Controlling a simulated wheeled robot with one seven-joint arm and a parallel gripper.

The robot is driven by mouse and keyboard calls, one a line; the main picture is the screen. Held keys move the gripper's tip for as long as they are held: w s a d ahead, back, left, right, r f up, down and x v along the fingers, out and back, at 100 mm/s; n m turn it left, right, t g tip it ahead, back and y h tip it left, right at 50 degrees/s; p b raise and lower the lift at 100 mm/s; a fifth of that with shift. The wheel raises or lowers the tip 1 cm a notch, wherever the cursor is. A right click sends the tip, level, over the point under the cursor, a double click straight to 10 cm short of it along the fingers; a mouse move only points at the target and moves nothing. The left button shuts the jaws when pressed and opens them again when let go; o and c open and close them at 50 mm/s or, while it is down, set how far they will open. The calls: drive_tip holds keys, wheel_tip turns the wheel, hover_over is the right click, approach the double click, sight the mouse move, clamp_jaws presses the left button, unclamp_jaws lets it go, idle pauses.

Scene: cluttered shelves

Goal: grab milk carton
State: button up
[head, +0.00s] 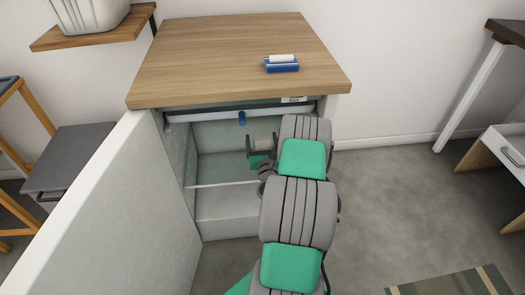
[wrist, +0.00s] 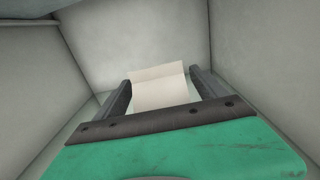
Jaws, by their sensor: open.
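The milk carton (wrist: 158,88) appears as a pale cream box in the wrist view, standing inside the white cabinet. It sits between the two open fingers of my gripper (wrist: 160,92), and its lower part is hidden by my gripper's palm. In the head view, the carton (head: 263,143) is a small pale shape at my gripper (head: 262,150), inside the open cabinet. I cannot tell whether either finger touches it.
The open white cabinet (head: 215,170) has close side walls and a wooden top (head: 230,50). A blue and white item (head: 282,64) lies on that top. The opened door (head: 110,210) stands to the left. Grey floor (head: 400,190) is clear on the right.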

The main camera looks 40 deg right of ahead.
drive_tip(key=shift+w+d, duration=0.35)
drive_tip(key=shift+w, duration=0.1)
drive_tip(key=shift+c, duration=0.2)
clamp_jaws()
idle(0.4)
